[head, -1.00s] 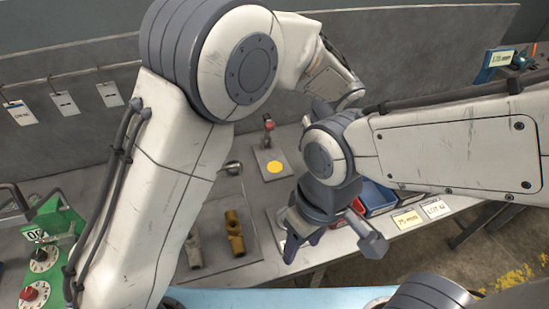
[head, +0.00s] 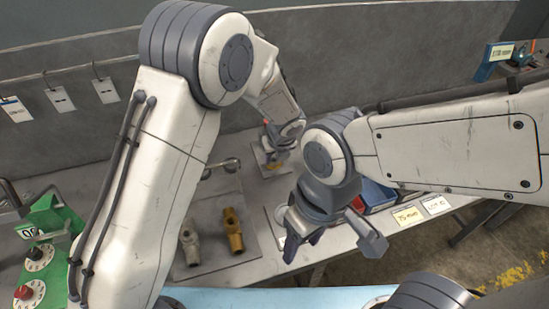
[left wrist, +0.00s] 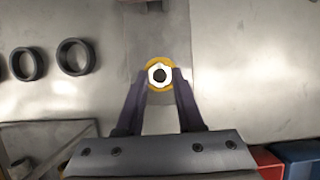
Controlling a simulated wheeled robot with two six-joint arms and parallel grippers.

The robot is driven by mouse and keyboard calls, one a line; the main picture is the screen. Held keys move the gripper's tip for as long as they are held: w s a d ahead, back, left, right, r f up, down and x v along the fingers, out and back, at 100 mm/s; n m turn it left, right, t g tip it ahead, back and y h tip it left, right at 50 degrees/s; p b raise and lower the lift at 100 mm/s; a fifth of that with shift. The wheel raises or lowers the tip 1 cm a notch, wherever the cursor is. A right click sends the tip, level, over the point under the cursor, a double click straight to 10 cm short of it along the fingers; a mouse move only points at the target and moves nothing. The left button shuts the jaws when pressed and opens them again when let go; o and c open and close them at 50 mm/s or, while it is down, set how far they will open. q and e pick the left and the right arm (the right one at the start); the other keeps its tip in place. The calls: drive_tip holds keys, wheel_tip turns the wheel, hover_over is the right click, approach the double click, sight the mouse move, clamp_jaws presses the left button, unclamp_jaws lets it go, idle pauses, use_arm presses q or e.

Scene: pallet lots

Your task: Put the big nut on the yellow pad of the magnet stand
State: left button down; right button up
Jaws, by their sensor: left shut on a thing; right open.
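My left gripper (head: 278,156) is over the magnet stand (head: 258,157), its arm reaching down from above. In the left wrist view its fingers (left wrist: 161,80) are closed around the big nut (left wrist: 152,72), a pale ring with a dark hole. The nut lines up over the yellow pad (left wrist: 160,59), whose yellow rim shows around it. I cannot tell whether the nut touches the pad. In the head view the gripper hides the nut and most of the pad. My right gripper (head: 334,240) is open and empty near the table's front edge.
A brass fitting (head: 232,230) and a silver fitting (head: 190,246) lie on a grey plate left of my right gripper. Several black rings (left wrist: 73,57) lie left in the left wrist view. Red and blue bins (left wrist: 300,158) stand at lower right there. A green control box (head: 42,240) stands at left.

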use_arm(q)
drive_tip(key=c, duration=0.5)
unclamp_jaws()
drive_tip(key=shift+f, duration=0.1)
drive_tip(key=shift+c, duration=0.2)
drive_tip(key=shift+d+r, duration=0.1)
drive_tip(key=shift+r, duration=0.4)
drive_tip(key=p+v, duration=0.2)
drive_tip(key=v, duration=0.9)
drive_tip(key=s+a+r+n+g+h, duration=0.1)
drive_tip(key=s+a+n+g, duration=0.1)
drive_tip(key=s+n, duration=1)
drive_tip(key=s+a+r+n+g+h, duration=0.1)
drive_tip(key=s+a+n, duration=0.3)
drive_tip(key=s+n, duration=0.9)
drive_tip(key=s+r+g, duration=0.1)
drive_tip(key=s, duration=0.2)
drive_tip(key=shift+a+r, duration=0.2)
drive_tip(key=shift+r, duration=0.05)
